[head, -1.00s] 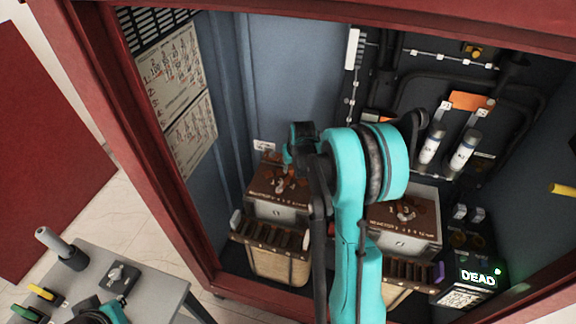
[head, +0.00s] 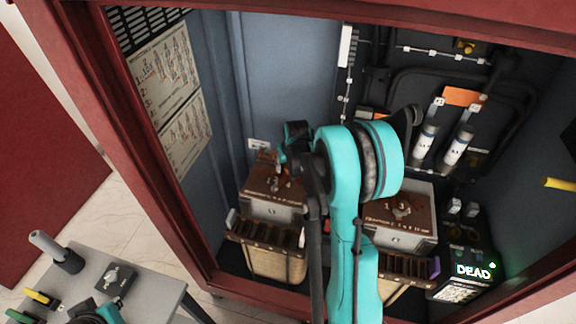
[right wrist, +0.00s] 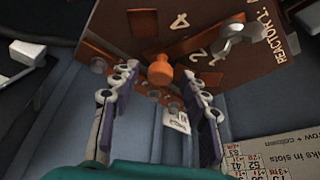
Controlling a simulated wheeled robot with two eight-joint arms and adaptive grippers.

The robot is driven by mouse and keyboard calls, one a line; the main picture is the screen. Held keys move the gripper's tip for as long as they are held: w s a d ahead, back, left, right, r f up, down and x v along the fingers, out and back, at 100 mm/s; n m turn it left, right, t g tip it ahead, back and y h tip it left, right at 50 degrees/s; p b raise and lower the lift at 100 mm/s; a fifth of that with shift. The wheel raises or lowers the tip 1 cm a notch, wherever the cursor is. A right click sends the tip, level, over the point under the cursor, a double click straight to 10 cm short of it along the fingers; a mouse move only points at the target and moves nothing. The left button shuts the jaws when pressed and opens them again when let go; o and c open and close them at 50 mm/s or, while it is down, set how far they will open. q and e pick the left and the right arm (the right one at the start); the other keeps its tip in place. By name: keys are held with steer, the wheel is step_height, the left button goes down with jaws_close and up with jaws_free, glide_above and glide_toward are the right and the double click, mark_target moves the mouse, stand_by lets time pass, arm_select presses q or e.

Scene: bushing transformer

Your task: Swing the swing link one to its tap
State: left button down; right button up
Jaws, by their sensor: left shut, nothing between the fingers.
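The left brown-topped unit (head: 268,188) stands inside the red cabinet; it shows close up in the right wrist view (right wrist: 120,55), lettered "REACTOR 1" with tap numbers 4 and 2. A grey metal wing-shaped piece (right wrist: 238,40), perhaps part of the swing link, sits on its face. An orange knob (right wrist: 160,70) shows between the fingertips of my right gripper (right wrist: 160,82), which is open; contact cannot be told. In the head view my right arm hides part of both units. My left gripper (head: 92,311) is low at the left by the grey table, shut and empty, partly cut off.
A second brown-topped unit (head: 402,208) stands right of my right arm. Slotted racks (head: 265,236) front the units. A box reading "DEAD" (head: 470,270) is at right. The grey table (head: 160,295) holds a grey-handled tool (head: 58,252) and small parts. The cabinet's red frame (head: 165,185) borders the opening.

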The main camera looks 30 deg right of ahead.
steer(key=shift+r, duration=0.1)
steer(key=v, duration=1.1)
steer(key=shift+s+r, duration=0.2)
steer(key=shift+r, duration=0.15)
steer(key=s+a+r+n+t+y, duration=0.1)
steer(key=s+a+n+t, duration=0.2)
steer(key=s+a, duration=1.4)
steer(key=a+n, duration=0.1)
steer(key=a, duration=0.3)
steer(key=shift+s+a+y, duration=0.25)
steer(key=shift+s+y, duration=0.05)
steer(key=shift+s, duration=0.1)
steer(key=shift+r, duration=0.1)
stand_by(0.4)
